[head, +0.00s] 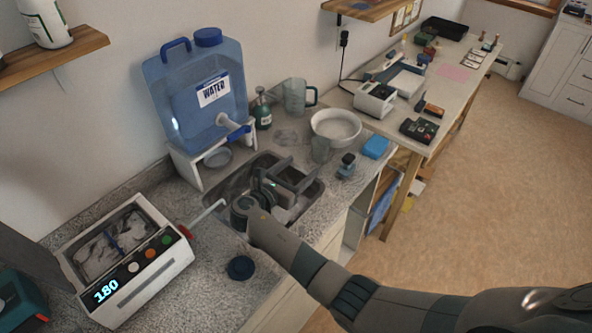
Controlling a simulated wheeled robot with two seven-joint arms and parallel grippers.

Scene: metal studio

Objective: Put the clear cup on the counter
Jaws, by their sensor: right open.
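A small clear cup (320,149) appears to stand upright on the speckled counter (213,268), beyond the back right corner of the sink and just in front of the white bowl. My right gripper (297,176) is over the sink (240,178), its fingers pointing toward the back right. It is open, and I see nothing between its fingers. It is apart from the clear cup, to its front left. The gripper and wrist hide much of the sink's inside. My left gripper is not in view.
A white bowl (336,124), a clear measuring jug (296,97), a dark soap bottle (262,110), a small bottle (346,167) and a blue sponge (375,146) surround the cup. A water jug (196,105) stands behind the sink. A heated bath (128,262) stands at left.

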